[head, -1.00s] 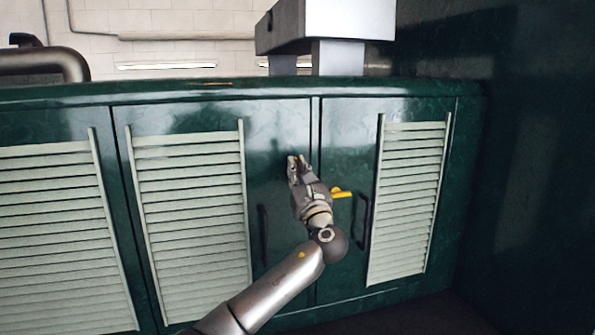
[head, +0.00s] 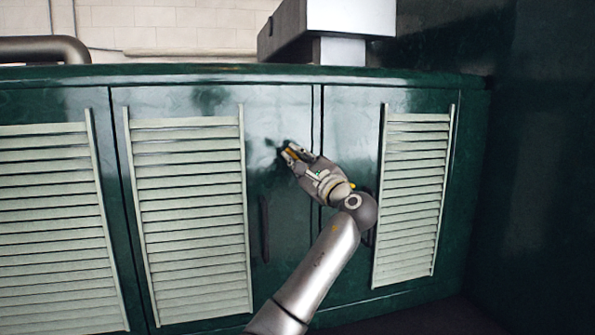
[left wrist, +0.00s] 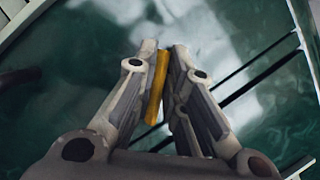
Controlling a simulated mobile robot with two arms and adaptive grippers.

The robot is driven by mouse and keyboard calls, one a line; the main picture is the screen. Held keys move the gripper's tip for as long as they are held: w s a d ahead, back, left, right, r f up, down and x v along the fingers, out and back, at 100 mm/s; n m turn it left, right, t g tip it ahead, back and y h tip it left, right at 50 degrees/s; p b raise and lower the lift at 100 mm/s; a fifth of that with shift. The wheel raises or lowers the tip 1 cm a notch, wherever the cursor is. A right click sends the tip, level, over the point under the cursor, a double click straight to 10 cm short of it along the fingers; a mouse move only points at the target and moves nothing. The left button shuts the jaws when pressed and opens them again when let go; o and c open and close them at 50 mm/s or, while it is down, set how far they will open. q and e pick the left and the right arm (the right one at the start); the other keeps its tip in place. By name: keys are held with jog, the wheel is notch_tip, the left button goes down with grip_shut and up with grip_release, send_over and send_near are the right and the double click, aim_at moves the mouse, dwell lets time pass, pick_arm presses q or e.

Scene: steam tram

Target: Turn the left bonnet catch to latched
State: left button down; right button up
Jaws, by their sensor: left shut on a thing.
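The left bonnet catch is a small yellow lever (left wrist: 157,88), seen in the left wrist view between my two fingers. My left gripper (left wrist: 160,75) is shut on it. In the head view the gripper (head: 290,152) is at the green bonnet door, left of the seam between two doors, its fingers pointing up and left. Only a speck of the catch shows there, so I cannot tell its exact angle. A second bit of yellow (head: 352,185) shows beside my wrist, mostly hidden by it. My right gripper is not in view.
The green bonnet side (head: 285,105) has pale louvre panels (head: 190,210) and (head: 413,195). A dark upright door handle (head: 265,228) stands below the gripper; another is mostly hidden behind my arm. A grey metal box (head: 330,18) stands above the bonnet.

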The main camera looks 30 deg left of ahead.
pick_arm(q)
jog(key=shift+f+n+g+b, duration=0.2)
jog(key=shift+n+g+b, duration=0.25)
jog(key=shift+n, duration=0.75)
jog(key=n+g, duration=0.1)
jog(key=n, duration=0.2)
jog(key=shift+h+b, duration=0.35)
jog(key=shift+h, duration=0.05)
jog(key=shift+s+a+f+n+g+h, duration=0.1)
jog(key=shift+n+g+h, duration=0.25)
jog(key=shift+n, duration=0.8)
jog(key=shift+f+n+g+h, duration=0.1)
jog(key=shift+n+g+h, duration=0.2)
jog(key=shift+n, duration=0.85)
jog(key=c, duration=1.5)
grip_release()
jog(key=v, duration=1.2)
